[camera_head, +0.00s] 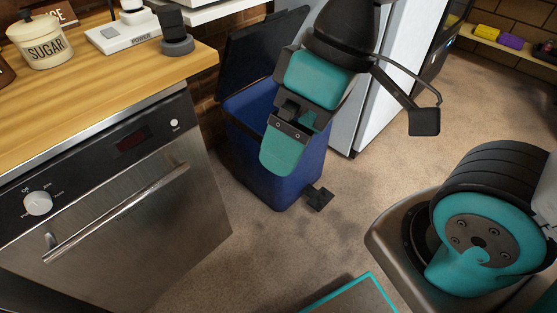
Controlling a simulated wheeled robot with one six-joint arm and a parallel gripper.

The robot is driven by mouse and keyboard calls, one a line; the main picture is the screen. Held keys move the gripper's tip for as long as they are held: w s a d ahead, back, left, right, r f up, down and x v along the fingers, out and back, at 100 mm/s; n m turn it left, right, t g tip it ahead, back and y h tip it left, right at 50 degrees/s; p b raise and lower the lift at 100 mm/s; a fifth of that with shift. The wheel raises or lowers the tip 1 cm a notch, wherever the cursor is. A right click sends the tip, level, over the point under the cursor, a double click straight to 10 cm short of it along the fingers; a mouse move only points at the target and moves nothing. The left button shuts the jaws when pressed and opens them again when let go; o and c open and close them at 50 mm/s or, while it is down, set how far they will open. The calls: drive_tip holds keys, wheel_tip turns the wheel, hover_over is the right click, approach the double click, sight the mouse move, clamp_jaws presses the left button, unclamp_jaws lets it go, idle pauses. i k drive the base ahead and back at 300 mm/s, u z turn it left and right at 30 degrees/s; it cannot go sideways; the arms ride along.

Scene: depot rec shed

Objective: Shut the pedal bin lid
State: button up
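The pedal bin (301,174) has a blue body and stands on the floor between the dishwasher and a white appliance. Its black lid (262,48) is up, leaning back toward the wall. The black pedal (319,198) sticks out low at the bin's front right. My gripper (285,145) is in front of the bin in the picture, over its opening and front wall, and hides part of both. Its teal finger points downward. I cannot tell the gap between the fingers, nor whether the gripper touches the bin.
A steel dishwasher (130,215) under a wooden counter (95,80) stands close on the left. The counter holds a sugar jar (42,42) and a power device (124,32). A white appliance (372,85) stands right behind the bin. Brown floor (255,265) in front is mostly clear.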

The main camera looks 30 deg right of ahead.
sight(252, 53)
drive_tip(key=z, duration=0.3)
drive_tip(key=i, duration=1)
drive_tip(key=u, duration=0.2)
